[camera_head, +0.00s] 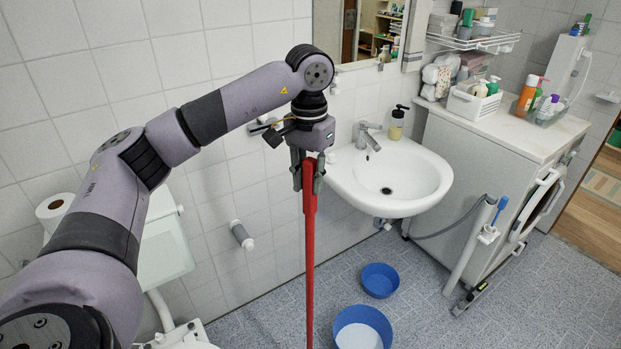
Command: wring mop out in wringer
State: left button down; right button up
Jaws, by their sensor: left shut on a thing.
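The mop shows as a long red handle (309,250) that hangs upright down the middle of the view. Its lower end and the mop head are cut off by the bottom edge. My left gripper (308,172) is shut on the top of the red handle, in front of the tiled wall and left of the sink. No wringer can be made out in this view. My right gripper is not in view.
A large blue basin (343,319) with something white inside and a smaller blue basin (380,280) stand on the floor right of the handle. The white sink (415,170) juts out above. A washing machine (490,190) stands right, a toilet (165,245) left.

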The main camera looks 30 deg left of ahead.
pick_arm(q)
jog(key=shift+f+m, duration=0.3)
jog(key=shift+m, duration=0.1)
jog(key=n, duration=0.5)
jog(key=shift+a, duration=0.1)
jog(key=n, duration=0.5)
jog(key=shift+s+r+p, duration=0.1)
jog(key=shift+p, duration=0.25)
